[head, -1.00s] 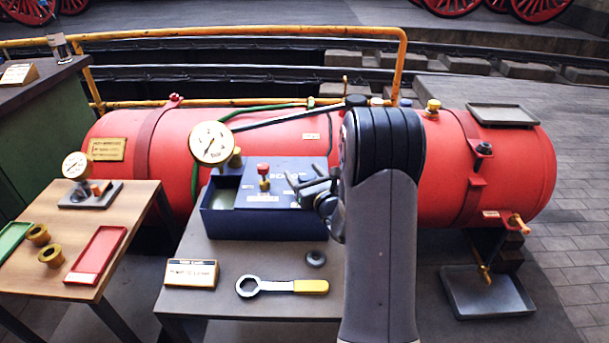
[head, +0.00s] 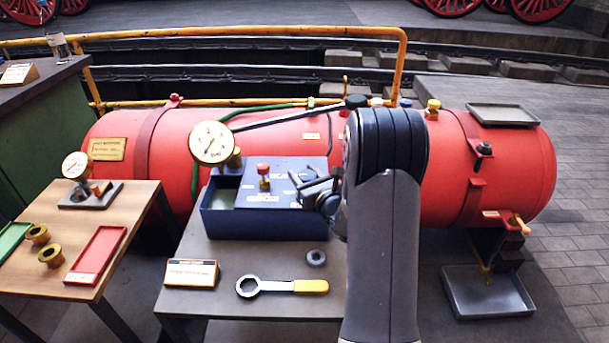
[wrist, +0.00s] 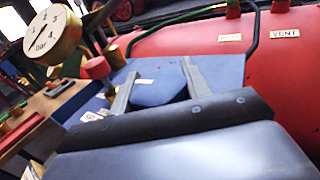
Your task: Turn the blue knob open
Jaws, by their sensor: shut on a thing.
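My gripper (head: 302,184) is low over the right part of the dark blue box (head: 250,224) on the middle table. In the wrist view, the two grey fingers of my gripper (wrist: 157,78) stand on either side of a rounded blue piece, the blue knob (wrist: 158,92), and are shut on it. In the head view my fingers and wrist cover the knob, so its angle cannot be read there. A red knob (head: 263,169) stands upright on the box to the left of my gripper; it also shows in the wrist view (wrist: 97,68).
A round gauge (head: 211,142) stands at the box's back left. A wrench (head: 285,286), a dark ring (head: 316,257) and a sign (head: 191,272) are on the table front. The red boiler (head: 490,180) lies close behind. A side table (head: 75,265) stands left.

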